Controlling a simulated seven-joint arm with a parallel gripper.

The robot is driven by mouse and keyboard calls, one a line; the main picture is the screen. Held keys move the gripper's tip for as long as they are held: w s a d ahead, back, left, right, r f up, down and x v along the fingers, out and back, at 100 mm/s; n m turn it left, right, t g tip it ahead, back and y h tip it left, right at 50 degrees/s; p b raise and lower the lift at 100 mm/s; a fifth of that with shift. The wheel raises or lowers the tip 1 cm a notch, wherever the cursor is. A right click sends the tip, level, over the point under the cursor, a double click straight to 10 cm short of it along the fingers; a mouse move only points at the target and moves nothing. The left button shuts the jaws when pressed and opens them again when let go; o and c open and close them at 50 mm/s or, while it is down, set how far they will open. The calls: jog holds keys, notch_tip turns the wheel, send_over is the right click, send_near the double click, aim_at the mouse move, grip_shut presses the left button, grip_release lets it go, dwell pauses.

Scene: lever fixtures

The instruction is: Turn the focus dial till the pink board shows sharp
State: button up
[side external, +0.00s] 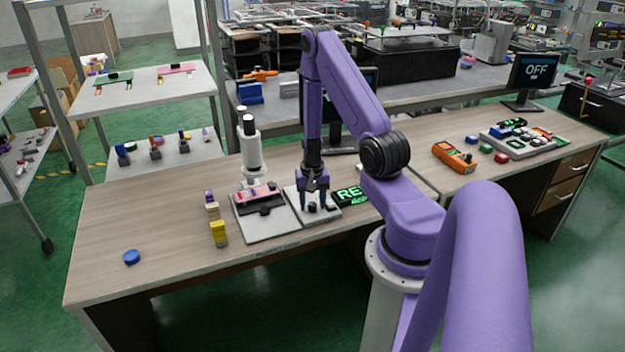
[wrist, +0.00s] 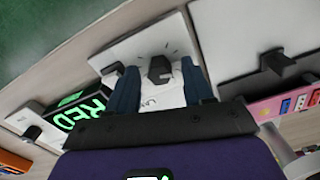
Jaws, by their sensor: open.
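The focus dial (wrist: 160,72) is a black knob with a pale mark on a white panel (wrist: 130,50) with ticks around it. My gripper (wrist: 160,80) is open, with a dark blue finger on each side of the dial; I cannot tell whether they touch it. In the side view my gripper (side external: 315,195) points down over the panel, and its fingers partly hide the dial. The pink board (side external: 258,192) lies under the white microscope (side external: 251,150). Part of the board also shows at the right of the wrist view (wrist: 292,105).
A black display (side external: 349,195) with green letters stands right of the panel. Left of the microscope are yellow and purple blocks (side external: 218,232) and a blue puck (side external: 131,257). An orange meter (side external: 454,157) and a monitor reading OFF (side external: 534,72) stand farther right.

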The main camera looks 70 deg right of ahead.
aim_at(312, 204)
notch_tip(312, 204, up, 17)
dwell(0.9)
jog(key=shift+r, duration=0.1)
jog(key=w+a+r+n, duration=0.1)
jog(key=a+r+n, duration=0.2)
jog(key=a+n, duration=0.5)
jog(key=w+a+r+n, duration=0.15)
jog(key=a+n, duration=0.25)
jog(key=a, duration=0.9)
jog(key=s+a+r+n, duration=0.2)
jog(key=s+a+n, duration=0.3)
jog(key=s, duration=0.3)
jog(key=s+a+r+n, duration=0.2)
jog(key=s+a+n, duration=0.4)
jog(key=s+n, duration=0.1)
jog(key=shift+s+a+r+n, duration=0.15)
jog(key=shift+s+n, duration=0.15)
jog(key=shift+s, duration=0.45)
